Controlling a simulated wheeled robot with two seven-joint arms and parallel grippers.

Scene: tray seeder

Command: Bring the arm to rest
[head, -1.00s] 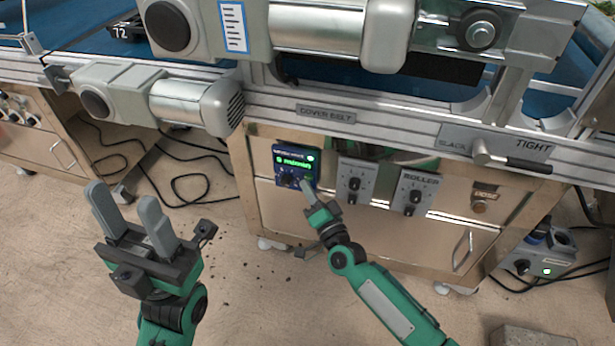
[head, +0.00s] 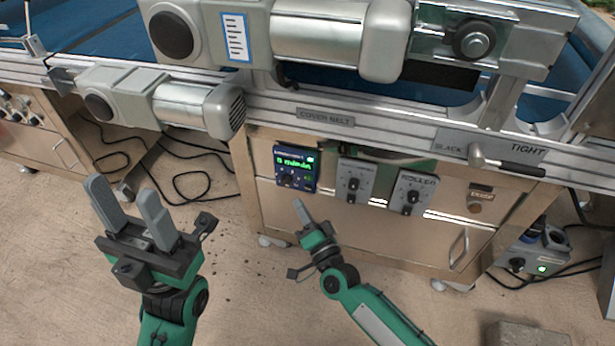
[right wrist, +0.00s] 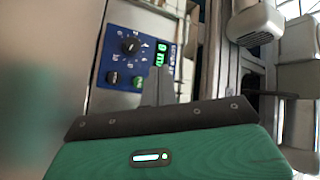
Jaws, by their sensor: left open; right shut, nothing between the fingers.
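My right gripper (head: 300,208) is shut and empty in front of the machine's cabinet, just below the blue control panel (head: 295,169). In the head view a gap shows between its fingertips and the panel. The panel has a lit green display and knobs, and it also shows in the right wrist view (right wrist: 138,62), with the fingers covering part of its lower right. My left gripper (head: 124,212) is open and empty at the lower left, above the floor and away from the machine.
Two grey knob boxes (head: 355,180) (head: 411,194) sit right of the panel. Motors (head: 195,105) and a metal frame jut out above. A lever (head: 508,161) sticks out near "TIGHT". Cables (head: 190,185) and a grey box with a green light (head: 536,255) lie beside the cabinet.

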